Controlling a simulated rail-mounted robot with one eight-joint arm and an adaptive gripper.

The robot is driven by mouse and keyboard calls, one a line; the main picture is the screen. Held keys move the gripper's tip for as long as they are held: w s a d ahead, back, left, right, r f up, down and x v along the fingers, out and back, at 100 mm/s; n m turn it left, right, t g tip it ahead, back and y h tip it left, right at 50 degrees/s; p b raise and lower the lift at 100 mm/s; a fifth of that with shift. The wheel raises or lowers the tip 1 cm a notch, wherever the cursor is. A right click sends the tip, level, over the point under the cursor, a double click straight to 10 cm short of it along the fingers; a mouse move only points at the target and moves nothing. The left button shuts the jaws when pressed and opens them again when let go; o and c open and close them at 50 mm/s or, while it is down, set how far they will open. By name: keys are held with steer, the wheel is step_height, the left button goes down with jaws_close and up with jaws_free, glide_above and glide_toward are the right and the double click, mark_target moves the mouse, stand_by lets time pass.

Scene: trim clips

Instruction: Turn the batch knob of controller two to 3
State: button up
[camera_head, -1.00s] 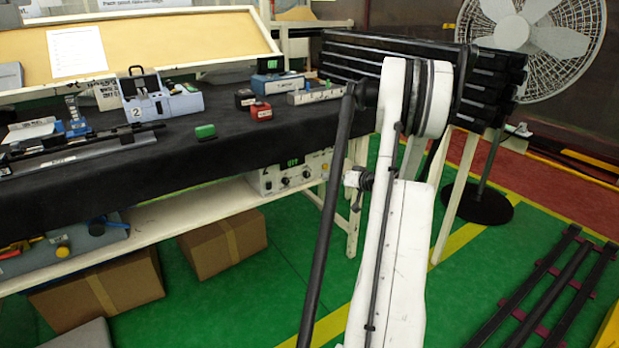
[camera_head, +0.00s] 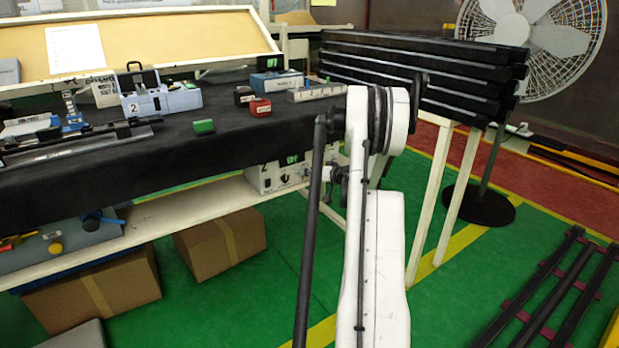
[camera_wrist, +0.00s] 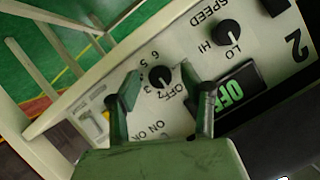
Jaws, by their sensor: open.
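Controller two (camera_head: 278,178) is a pale box under the black-covered bench, with a "2", a lit green display and small black knobs on its front. In the wrist view its panel (camera_wrist: 186,50) is seen at a slant.
The SPEED knob (camera_wrist: 229,32), marked LO and HI, and the green OFF display (camera_wrist: 236,93) are close to the right finger. Switches marked ON are below. The bench top (camera_head: 235,140) overhangs the controller. A cardboard box (camera_head: 220,243) stands on the floor to the left.

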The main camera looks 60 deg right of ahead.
steer(key=shift+w+d, duration=0.1)
steer(key=shift+w, duration=0.1)
jaws_close()
stand_by(0.4)
steer(key=shift+s+d+f+m+t+y, duration=0.1)
steer(key=shift+m+t+y, duration=0.6)
steer(key=shift+m, duration=1.35)
steer(key=shift+w+a+f+m+t+y, duration=0.1)
steer(key=shift+m+t+y, duration=0.15)
steer(key=shift+m+t, duration=1.35)
steer(key=shift+s+d+f+m+t+y, duration=0.1)
steer(key=shift+m+t+y, duration=0.35)
steer(key=shift+m, duration=2.4)
